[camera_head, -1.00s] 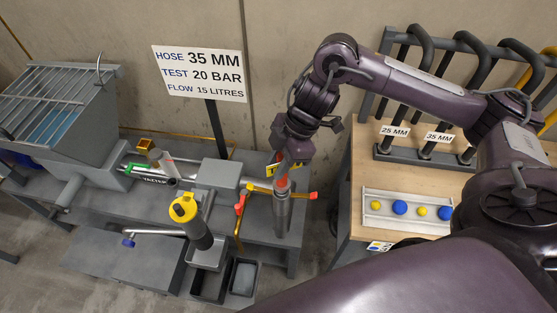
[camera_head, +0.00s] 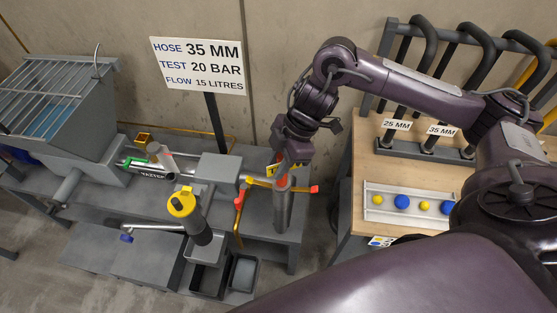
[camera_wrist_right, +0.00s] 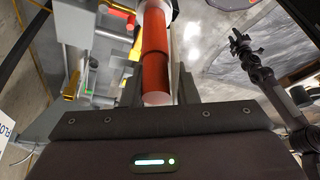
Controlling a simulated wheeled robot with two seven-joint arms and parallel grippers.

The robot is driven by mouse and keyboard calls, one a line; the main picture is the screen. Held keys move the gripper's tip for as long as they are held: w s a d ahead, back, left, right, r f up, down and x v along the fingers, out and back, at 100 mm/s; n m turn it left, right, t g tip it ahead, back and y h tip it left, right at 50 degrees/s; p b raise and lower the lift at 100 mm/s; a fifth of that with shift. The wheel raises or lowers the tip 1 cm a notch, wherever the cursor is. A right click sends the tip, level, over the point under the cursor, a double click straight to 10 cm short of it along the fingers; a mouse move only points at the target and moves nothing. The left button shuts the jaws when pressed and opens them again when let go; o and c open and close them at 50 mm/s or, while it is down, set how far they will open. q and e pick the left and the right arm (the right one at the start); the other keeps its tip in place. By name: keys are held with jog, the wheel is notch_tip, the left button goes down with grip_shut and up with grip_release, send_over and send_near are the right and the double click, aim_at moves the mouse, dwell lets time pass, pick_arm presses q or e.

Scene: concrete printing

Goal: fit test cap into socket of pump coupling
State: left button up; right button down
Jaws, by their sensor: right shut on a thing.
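My right gripper (camera_head: 285,163) is shut on the red test cap (camera_wrist_right: 155,52), which stands upright between the fingers in the right wrist view. In the head view the gripper is right above the grey upright cylinder of the pump coupling (camera_head: 283,210), between the orange-red lever arms. The cap's far end meets a pale ring at the top edge of the wrist view. How deep it sits in the socket is hidden. A dark arm end, apparently my left gripper (camera_wrist_right: 240,44), hangs over the floor in the wrist view, too small to read its jaws.
A yellow-topped dark cylinder (camera_head: 190,222) and grey bins (camera_head: 242,276) stand left of the coupling. The sign (camera_head: 200,65) is behind. A wooden bench (camera_head: 362,160) with hoses and a tray of balls (camera_head: 408,210) is to the right, across a gap.

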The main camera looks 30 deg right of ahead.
jog(key=c, duration=1.1)
grip_release()
jog(key=shift+o, duration=0.2)
jog(key=shift+f, duration=0.1)
jog(key=shift+d+r, duration=0.2)
jog(key=shift+r, duration=0.25)
jog(key=v, duration=0.7)
jog(key=shift+p, duration=0.3)
jog(key=shift+a+f, duration=0.1)
